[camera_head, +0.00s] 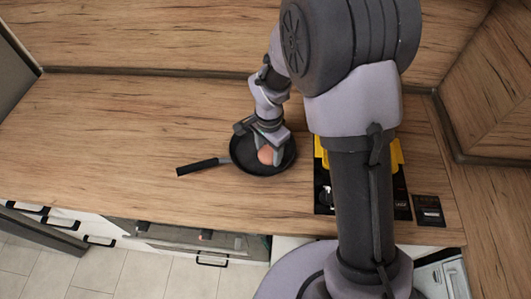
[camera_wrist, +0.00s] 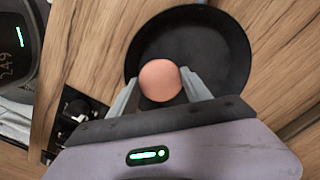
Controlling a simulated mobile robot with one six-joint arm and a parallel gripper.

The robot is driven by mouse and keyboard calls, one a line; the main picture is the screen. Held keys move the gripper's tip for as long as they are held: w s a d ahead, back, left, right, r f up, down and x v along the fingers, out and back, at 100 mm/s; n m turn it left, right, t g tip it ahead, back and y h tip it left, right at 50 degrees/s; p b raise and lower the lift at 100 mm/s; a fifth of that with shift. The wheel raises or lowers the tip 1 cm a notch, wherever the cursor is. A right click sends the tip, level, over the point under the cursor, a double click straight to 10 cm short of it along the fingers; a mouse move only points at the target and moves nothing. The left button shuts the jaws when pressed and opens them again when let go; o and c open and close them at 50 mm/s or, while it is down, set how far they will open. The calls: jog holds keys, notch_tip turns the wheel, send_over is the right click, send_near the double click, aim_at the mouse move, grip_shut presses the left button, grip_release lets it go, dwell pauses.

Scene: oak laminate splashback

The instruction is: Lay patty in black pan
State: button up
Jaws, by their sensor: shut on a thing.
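The patty (camera_head: 265,155), a round, pinkish-orange piece, is between the two fingers of my gripper (camera_head: 267,148). It shows clearly in the wrist view (camera_wrist: 160,80), with one grey finger on each side. My gripper (camera_wrist: 160,86) is shut on it. The black pan (camera_head: 243,159) lies on the wooden counter with its handle pointing left. In the wrist view the pan (camera_wrist: 218,48) is behind the patty, and the patty overlaps the pan's inside. I cannot tell whether the patty touches the pan floor.
A black panel with yellow parts (camera_head: 323,190) is right of the pan, partly hidden by my arm. A small black item (camera_head: 428,210) lies farther right. The wooden counter (camera_head: 120,130) is clear left of the pan. A wooden splashback (camera_head: 160,35) rises behind.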

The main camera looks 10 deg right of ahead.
aim_at(266, 149)
jog(key=shift+w+a, duration=0.15)
jog(key=shift+w, duration=0.25)
jog(key=f, duration=0.2)
jog(key=f+b, duration=0.1)
jog(key=shift+w+a+f, duration=0.15)
jog(key=shift+w+f, duration=0.25)
jog(key=shift+s, duration=0.1)
jog(key=shift+f+b, duration=0.15)
jog(key=shift+b, duration=0.15)
jog(key=o, duration=1.1)
